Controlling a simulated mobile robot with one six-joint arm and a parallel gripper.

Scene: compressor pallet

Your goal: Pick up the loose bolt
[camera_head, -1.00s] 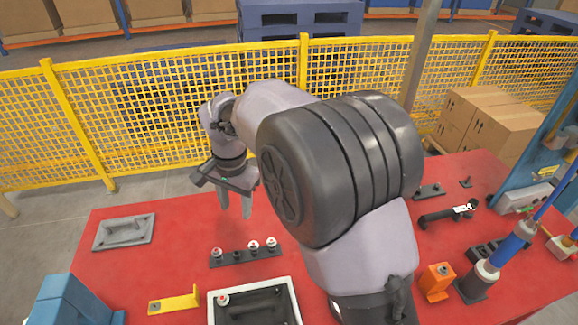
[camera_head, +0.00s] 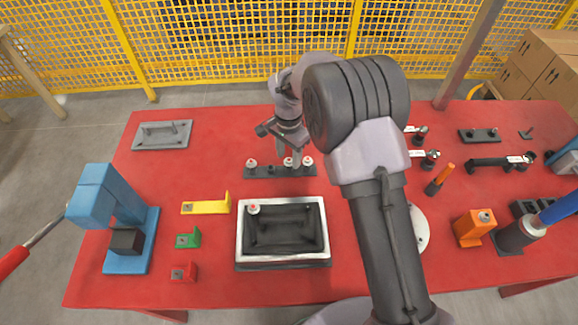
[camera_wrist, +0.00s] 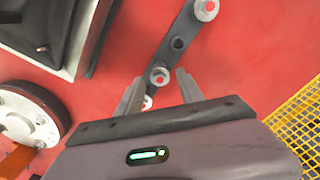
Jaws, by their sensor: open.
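Silver bolts with red-marked heads stand in a dark bar (camera_head: 262,173) on the red table. One bolt (camera_head: 252,162) is at its left end, then a dark empty hole; two more stand towards the right end, including the end bolt (camera_head: 308,161). My gripper (camera_head: 289,158) is open, pointing down over the right half of the bar. In the wrist view a bolt head (camera_wrist: 160,76) shows between the open fingertips, and another (camera_wrist: 147,103) is partly hidden by my gripper. A further red-marked bolt (camera_head: 253,209) sits on the housing's rim corner. I cannot tell which bolt is loose.
The open housing (camera_head: 240,240) stands in front of the bar. A yellow bracket (camera_head: 205,207), green and red blocks and a blue press (camera_head: 95,200) are at the left. Orange and dark parts lie at the right.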

